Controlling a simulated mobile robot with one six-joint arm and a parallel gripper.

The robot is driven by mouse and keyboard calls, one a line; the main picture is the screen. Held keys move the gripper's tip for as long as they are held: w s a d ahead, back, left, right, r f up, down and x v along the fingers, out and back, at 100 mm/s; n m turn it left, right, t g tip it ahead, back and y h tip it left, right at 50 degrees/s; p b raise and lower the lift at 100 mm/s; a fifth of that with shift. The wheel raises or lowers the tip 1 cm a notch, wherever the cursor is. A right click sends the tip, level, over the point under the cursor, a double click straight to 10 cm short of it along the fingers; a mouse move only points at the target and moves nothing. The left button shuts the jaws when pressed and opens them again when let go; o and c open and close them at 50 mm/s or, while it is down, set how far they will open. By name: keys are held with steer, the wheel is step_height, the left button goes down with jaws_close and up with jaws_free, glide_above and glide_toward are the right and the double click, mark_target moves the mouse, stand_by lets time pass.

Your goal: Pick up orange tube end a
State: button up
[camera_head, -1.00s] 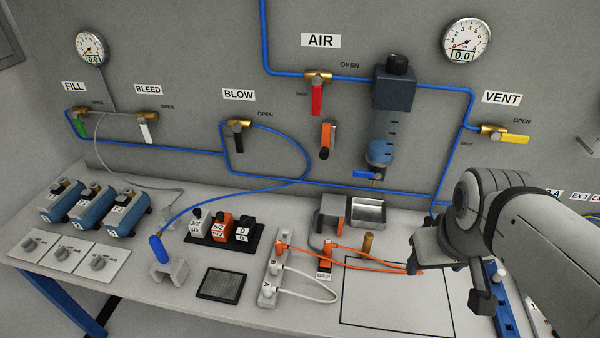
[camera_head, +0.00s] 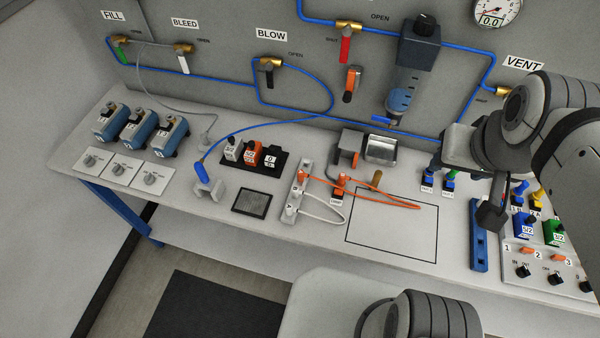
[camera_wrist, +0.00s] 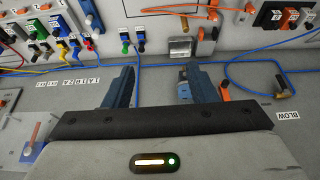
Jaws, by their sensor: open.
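The orange tube (camera_head: 385,199) lies as a long narrow loop on the bench, its bend over the outlined square. One end meets the white manifold block (camera_head: 296,194), and the other strand runs to the small orange-and-black block labelled GRIP (camera_head: 339,187). I cannot tell which end is end a. My gripper (camera_wrist: 160,84) is open and empty, its two dark fingers apart in the wrist view. In the head view it is right of the tube loop, apart from it, and partly hidden by my own arm.
A white tube (camera_head: 325,217) loops beside the orange one. A blue rail (camera_head: 479,240) and a valve panel (camera_head: 550,262) stand at the right. A metal tray (camera_head: 382,148) and a brown peg (camera_head: 377,178) stand behind the loop. The outlined square (camera_head: 395,235) is mostly clear.

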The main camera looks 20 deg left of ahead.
steer(key=w+a+f+n+b, duration=0.1)
steer(key=w+a+f+n, duration=0.1)
steer(key=n, duration=0.1)
steer(key=w+a+f+n+g+b, duration=0.1)
steer(key=w+a+n, duration=0.1)
steer(key=w+n, duration=0.1)
steer(key=w+a+f+n+b, duration=0.2)
steer(key=n, duration=0.1)
steer(key=shift+w+a+f+g+y, duration=0.15)
steer(key=shift+a+f+g+y, duration=0.1)
steer(key=shift+f+g+y, duration=0.05)
steer(key=shift+c, duration=0.8)
steer(key=n+g+b, duration=0.3)
steer(key=n+b, duration=0.5)
steer(key=n, duration=1.3)
glide_above(301, 172)
steer(key=f, duration=2)
steer(key=shift+w+a+f, duration=0.25)
steer(key=shift+w+f, duration=0.05)
steer(key=shift+f, duration=0.1)
steer(key=shift+a+f+n, duration=0.1)
steer(key=shift+f+n, duration=0.2)
steer(key=f, duration=0.2)
steer(key=f+p, duration=0.1)
steer(key=f, duration=0.2)
steer(key=f+p, duration=0.1)
steer(key=f, duration=0.1)
steer(key=shift+s+d+f, duration=0.15)
steer(key=shift+s+d, duration=0.1)
steer(key=shift+d, duration=0.05)
